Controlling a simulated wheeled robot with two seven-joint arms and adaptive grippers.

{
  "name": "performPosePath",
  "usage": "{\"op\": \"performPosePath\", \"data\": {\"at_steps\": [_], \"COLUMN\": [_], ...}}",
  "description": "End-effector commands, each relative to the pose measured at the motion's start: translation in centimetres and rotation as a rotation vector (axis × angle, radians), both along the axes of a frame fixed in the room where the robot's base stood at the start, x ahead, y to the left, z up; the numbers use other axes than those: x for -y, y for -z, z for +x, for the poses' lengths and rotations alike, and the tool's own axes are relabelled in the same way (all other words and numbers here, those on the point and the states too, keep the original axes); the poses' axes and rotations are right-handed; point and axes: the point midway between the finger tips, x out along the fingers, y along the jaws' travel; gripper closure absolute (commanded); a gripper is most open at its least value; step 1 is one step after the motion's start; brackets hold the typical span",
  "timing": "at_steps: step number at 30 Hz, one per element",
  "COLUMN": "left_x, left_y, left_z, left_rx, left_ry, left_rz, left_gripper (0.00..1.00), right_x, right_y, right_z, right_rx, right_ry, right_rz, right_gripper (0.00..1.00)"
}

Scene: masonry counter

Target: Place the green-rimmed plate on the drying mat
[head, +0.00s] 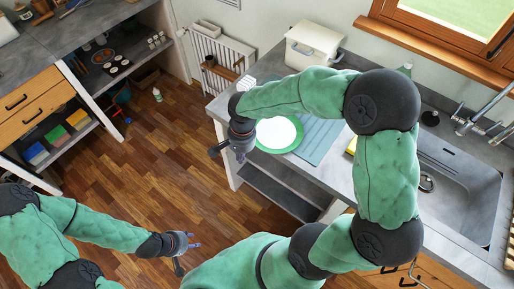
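The green-rimmed plate (278,133), white in the middle, lies face up near the counter's front left edge. The light blue drying mat (320,142) lies just to its right. The plate's right rim meets or overlaps the mat's left side; I cannot tell which. My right arm hides part of the plate's and mat's far sides. My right gripper (228,152) is left of the plate, apart from it in the picture, with fingers spread and nothing between them. My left gripper (187,256) is low at the left over the wooden floor, open and empty.
A cream bin-like container (313,45) stands at the counter's back left. A sink (455,185) with a tap (480,115) is at the right. A yellow item (351,146) sits right of the mat. A white radiator (220,58) is on the wall.

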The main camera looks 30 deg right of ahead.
Motion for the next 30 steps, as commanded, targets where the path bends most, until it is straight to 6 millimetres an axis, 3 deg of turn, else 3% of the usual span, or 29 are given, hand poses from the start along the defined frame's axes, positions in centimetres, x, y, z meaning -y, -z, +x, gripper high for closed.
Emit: {"op": "performPosePath", "data": {"at_steps": [6,13,17,30], "left_x": [0.0,0.0,0.0,0.0], "left_y": [0.2,0.3,0.7,2.7], "left_z": [0.0,0.0,0.0,0.0], "left_rx": [0.0,0.0,0.0,0.0], "left_ry": [0.0,0.0,0.0,0.0], "left_rz": [0.0,0.0,0.0,0.0], "left_gripper": [0.6,0.6,0.6,0.6], "right_x": [2.2,2.9,2.9,2.9], "right_y": [-4.0,-4.9,-3.6,4.5], "right_z": [-0.3,-0.7,-0.7,-0.7], "right_rx": [0.002,-0.003,-0.005,-0.004], "right_ry": [0.158,0.217,0.218,0.216], "right_rz": [-0.079,-0.106,-0.107,-0.105], "right_gripper": [1.0,1.0,1.0,1.0]}}
